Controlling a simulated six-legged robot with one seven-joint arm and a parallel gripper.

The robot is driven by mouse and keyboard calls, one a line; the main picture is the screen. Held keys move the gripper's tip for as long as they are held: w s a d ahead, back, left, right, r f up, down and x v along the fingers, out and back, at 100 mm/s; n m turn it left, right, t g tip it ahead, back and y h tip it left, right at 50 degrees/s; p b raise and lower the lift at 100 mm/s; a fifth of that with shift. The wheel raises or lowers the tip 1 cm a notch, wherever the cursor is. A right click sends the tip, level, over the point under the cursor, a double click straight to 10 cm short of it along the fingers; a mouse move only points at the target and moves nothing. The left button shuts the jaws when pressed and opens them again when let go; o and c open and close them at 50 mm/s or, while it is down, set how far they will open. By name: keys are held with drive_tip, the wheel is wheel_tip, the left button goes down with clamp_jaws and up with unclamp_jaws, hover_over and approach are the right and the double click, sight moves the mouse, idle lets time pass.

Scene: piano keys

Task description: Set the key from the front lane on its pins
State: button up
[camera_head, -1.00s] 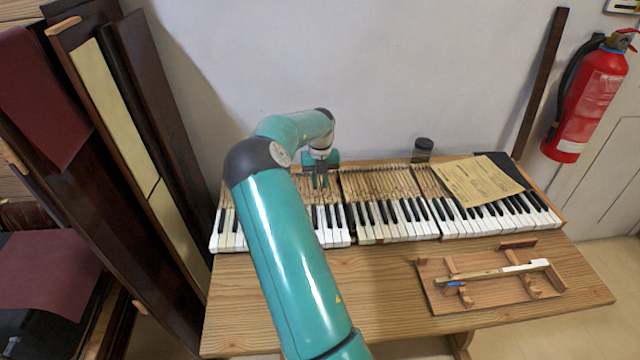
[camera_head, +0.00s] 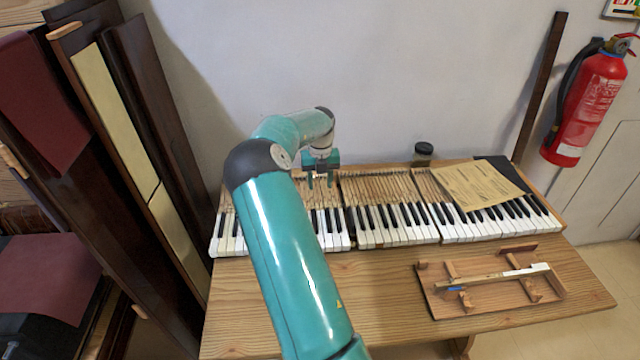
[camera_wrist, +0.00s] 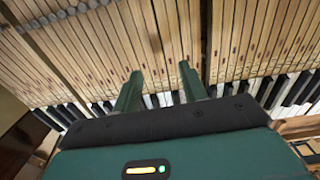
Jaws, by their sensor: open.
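One loose key (camera_head: 490,277), a long wooden stick with a white right end and a small blue mark near its left end, lies across the supports of a wooden tray (camera_head: 437,305) on the table's right front. My gripper (camera_head: 320,183) is far to its left, above the wooden rear part of the keyboard (camera_head: 390,238). In the wrist view my gripper (camera_wrist: 160,72) is open, its two green fingers apart with nothing held between them. The fingers point down over the key sticks (camera_wrist: 170,35). A narrow dark gap shows right of them. I cannot make out bare pins.
A paper sheet (camera_head: 475,187) lies over the keyboard's right part. A dark jar (camera_head: 423,153) stands behind the keys. Tall dark panels (camera_head: 150,110) lean at the left. A fire extinguisher (camera_head: 588,105) hangs at the right. The table front (camera_head: 385,290) left of the tray is clear.

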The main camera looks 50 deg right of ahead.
drive_tip(key=shift+r, duration=1.9)
drive_tip(key=s+a+r+n+t+y, duration=0.1)
drive_tip(key=s+a+r+n, duration=0.1)
drive_tip(key=a+r+n, duration=0.6)
drive_tip(key=s+a+r+n+t, duration=0.1)
drive_tip(key=s+a+r+n, duration=0.2)
drive_tip(key=a+n, duration=0.55)
drive_tip(key=s+a+r+n+t+y, duration=0.1)
drive_tip(key=s+a+r+n, duration=0.1)
drive_tip(key=a+r+n, duration=0.65)
drive_tip(key=s+a+f+n+t+h, duration=0.1)
drive_tip(key=s+a+n+t+h, duration=0.1)
drive_tip(key=s+a+n, duration=1.4)
drive_tip(key=a+n, duration=0.2)
drive_tip(key=shift+s+a+n+t, duration=0.15)
drive_tip(key=shift+a+n+t, duration=0.15)
drive_tip(key=shift+a+t, duration=0.1)
